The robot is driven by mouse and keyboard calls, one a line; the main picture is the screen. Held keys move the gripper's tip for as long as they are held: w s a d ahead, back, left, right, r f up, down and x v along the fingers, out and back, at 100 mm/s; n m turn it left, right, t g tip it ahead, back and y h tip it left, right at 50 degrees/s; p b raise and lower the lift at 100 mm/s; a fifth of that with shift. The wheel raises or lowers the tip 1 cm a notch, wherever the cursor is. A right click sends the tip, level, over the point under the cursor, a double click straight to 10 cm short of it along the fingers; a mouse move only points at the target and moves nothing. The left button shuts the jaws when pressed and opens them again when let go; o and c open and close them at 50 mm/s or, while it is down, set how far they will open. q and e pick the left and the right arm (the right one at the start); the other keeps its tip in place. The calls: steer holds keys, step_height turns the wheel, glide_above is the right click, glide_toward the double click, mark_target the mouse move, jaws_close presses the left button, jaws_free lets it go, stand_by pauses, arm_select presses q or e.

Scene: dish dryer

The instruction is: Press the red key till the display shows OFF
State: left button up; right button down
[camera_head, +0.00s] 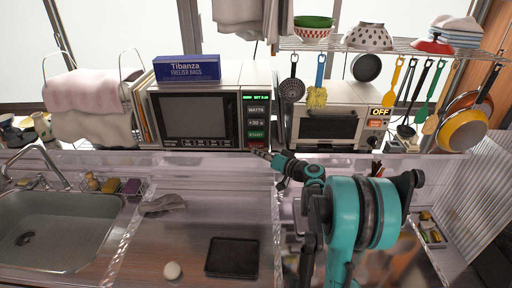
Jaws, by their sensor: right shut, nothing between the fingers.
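A white microwave (196,112) stands on the back counter. Its key panel carries a small display (256,97) with green text too small to read surely, grey keys and a green START key (256,134). A small red key (257,145) shows below START, partly hidden by my right gripper. My right gripper (262,154) is shut and empty, its tip at the panel's lower edge by the red key; I cannot tell whether it touches. My left gripper is not in view.
A wire shelf (390,47) with bowls and hanging utensils is above the cream appliance. A blue freezer-bag box (187,69) lies on the microwave. Sink (60,225), sponges, black tray (232,257) and egg-like object (172,271) are in front.

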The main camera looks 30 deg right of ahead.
stand_by(0.3)
steer(key=shift+w+d, duration=0.25)
steer(key=shift+w, duration=0.15)
steer(key=shift+w+d, duration=0.4)
steer(key=shift+w, duration=0.3)
stand_by(0.9)
steer(key=shift+s, duration=0.15)
steer(key=shift+s+a, duration=0.65)
steer(key=shift+s, duration=0.3)
steer(key=s+a, duration=0.1)
steer(key=s, duration=0.2)
steer(key=s+a, duration=0.1)
steer(key=shift+s+a, duration=0.15)
steer(key=shift+a, duration=0.15)
stand_by(0.8)
